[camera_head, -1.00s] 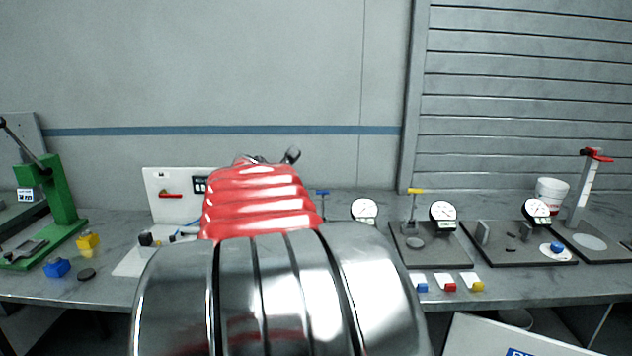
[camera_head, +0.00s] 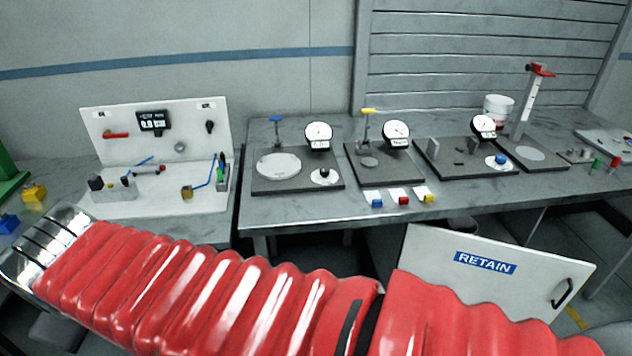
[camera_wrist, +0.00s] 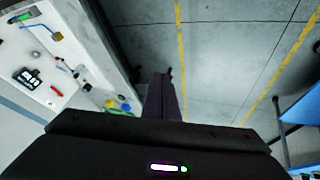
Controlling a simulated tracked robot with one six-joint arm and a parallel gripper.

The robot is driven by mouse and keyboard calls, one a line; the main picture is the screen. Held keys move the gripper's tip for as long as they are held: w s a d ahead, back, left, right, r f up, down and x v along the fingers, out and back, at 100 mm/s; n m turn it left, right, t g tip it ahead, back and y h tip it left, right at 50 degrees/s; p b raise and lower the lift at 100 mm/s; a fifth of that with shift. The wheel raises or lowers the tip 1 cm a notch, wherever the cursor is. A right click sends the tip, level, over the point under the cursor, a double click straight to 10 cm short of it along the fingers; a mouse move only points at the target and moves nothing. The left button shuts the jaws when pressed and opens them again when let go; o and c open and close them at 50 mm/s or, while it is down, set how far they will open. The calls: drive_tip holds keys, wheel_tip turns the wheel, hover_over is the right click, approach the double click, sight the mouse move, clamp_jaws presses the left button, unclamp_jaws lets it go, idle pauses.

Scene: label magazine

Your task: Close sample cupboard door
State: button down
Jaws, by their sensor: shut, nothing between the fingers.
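The cupboard door (camera_head: 432,262) is a white panel with a blue RETAIN label and a dark bar handle (camera_head: 563,293) near its right edge. It stands open in the head view, at the lower right, jutting out in front of the bench. My red-sleeved arm hides its lower part. My gripper (camera_wrist: 163,82) shows in the wrist view as dark fingers, shut and empty, over bare floor. It is apart from the door, which I cannot make out in the wrist view. My gripper is not visible in the head view.
The grey bench (camera_head: 300,213) carries dial gauges on dark plates, a white board (camera_head: 155,132) and small coloured blocks. In the wrist view, the bench side is at the left, open floor with yellow lines (camera_wrist: 182,60) in the middle, and something blue (camera_wrist: 300,110) at the right.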

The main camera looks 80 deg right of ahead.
drive_tip(key=s+a+f+m+y, duration=0.1)
drive_tip(key=s+a, duration=0.3)
drive_tip(key=a, duration=0.4)
drive_tip(key=shift+s+f+g+y, duration=0.15)
drive_tip(key=shift+f+g+y, duration=0.15)
drive_tip(key=shift+f+y, duration=0.5)
drive_tip(key=shift+d+f, duration=0.1)
